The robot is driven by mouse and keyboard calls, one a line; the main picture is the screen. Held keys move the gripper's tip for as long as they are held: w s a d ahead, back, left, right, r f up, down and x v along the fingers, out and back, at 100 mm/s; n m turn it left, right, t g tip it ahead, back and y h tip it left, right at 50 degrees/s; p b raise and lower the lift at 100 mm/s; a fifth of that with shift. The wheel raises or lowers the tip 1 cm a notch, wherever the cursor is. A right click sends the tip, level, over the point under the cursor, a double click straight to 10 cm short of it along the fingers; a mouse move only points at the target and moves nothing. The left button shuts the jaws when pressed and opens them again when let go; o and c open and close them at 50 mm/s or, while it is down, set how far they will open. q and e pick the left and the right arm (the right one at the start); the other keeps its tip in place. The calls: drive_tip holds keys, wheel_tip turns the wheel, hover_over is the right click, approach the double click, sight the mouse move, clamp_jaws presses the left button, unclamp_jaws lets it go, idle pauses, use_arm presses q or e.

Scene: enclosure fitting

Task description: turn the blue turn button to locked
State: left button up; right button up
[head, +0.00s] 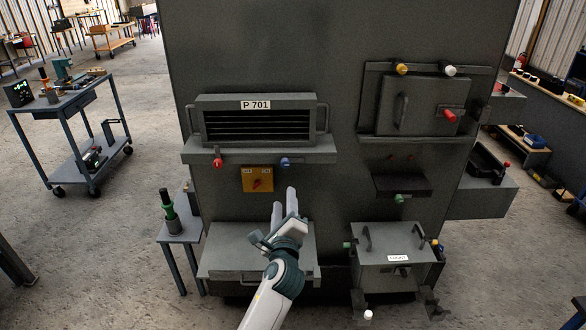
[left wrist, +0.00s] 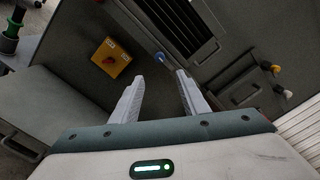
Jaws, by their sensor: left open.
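The blue turn button (head: 285,162) sits under the right part of the shelf below the vented unit marked P 701 (head: 256,104). In the left wrist view the blue turn button (left wrist: 160,58) shows just beyond the gap between my fingertips. Which way its handle points is too small to tell. My left gripper (head: 284,199) is open and empty, below the button in the head view and apart from it. Both its fingers show in the left wrist view (left wrist: 160,77). My right gripper is not in view.
A red button (head: 217,160) sits left on the same shelf. A yellow plate with a red switch (head: 257,179) is below. A grey ledge (head: 228,257) juts out under my left gripper. Right are a hatch (head: 408,106) and a box marked FRONT (head: 392,272).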

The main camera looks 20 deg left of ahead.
use_arm(q)
drive_tip(key=p, duration=0.2)
approach(285, 165)
drive_tip(key=x, duration=0.7)
drive_tip(key=shift+w+a, duration=0.2)
drive_tip(key=shift+w, duration=0.45)
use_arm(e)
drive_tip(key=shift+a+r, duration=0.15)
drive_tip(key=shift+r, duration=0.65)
use_arm(q)
drive_tip(key=shift+r, duration=0.1)
clamp_jaws()
